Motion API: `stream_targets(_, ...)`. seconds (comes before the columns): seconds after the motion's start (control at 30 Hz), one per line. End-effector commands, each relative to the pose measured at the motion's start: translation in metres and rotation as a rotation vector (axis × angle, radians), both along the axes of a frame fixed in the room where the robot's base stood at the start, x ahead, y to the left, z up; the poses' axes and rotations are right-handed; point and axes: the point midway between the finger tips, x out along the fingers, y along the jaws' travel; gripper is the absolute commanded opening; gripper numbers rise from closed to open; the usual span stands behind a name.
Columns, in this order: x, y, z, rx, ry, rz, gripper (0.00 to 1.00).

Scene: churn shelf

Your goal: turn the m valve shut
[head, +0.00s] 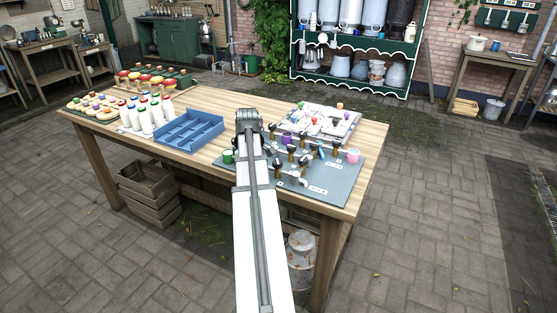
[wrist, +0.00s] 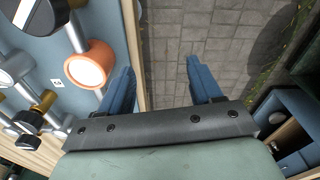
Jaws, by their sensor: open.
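The grey valve panel (head: 325,180) lies at the right end of the wooden table, with several black-and-brass taps (head: 303,162) on it. The panel's labels are too small to read, so I cannot tell which tap is the m valve. My gripper (wrist: 160,76) is open and empty in the wrist view, its blue fingers apart over the table's edge. To its left are an orange-rimmed round thing with a white face (wrist: 87,68), apart from the fingers, and a brass-and-black tap (wrist: 40,107). I cannot make out my gripper's fingers in the head view.
A white board with coloured pieces (head: 318,120) lies behind the panel. A pink cup (head: 353,156) and a green cup (head: 228,156) stand at the panel's sides. A blue compartment tray (head: 188,131) and white bottles (head: 146,118) stand to the left. Paved floor (head: 440,200) is clear to the right.

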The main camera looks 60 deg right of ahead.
Motion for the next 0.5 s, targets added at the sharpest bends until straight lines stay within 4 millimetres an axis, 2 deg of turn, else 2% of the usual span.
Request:
stream_targets(0.03,-0.012,-0.012,0.015,0.001,-0.03,-0.036,0.64)
stream_targets(0.2,-0.049,-0.039,0.06,0.009,-0.134,-0.14,0.64)
stream_targets(0.4,-0.093,-0.063,0.11,0.011,-0.244,-0.242,0.64)
stream_targets(0.5,-0.111,-0.07,0.13,0.009,-0.285,-0.278,0.64)
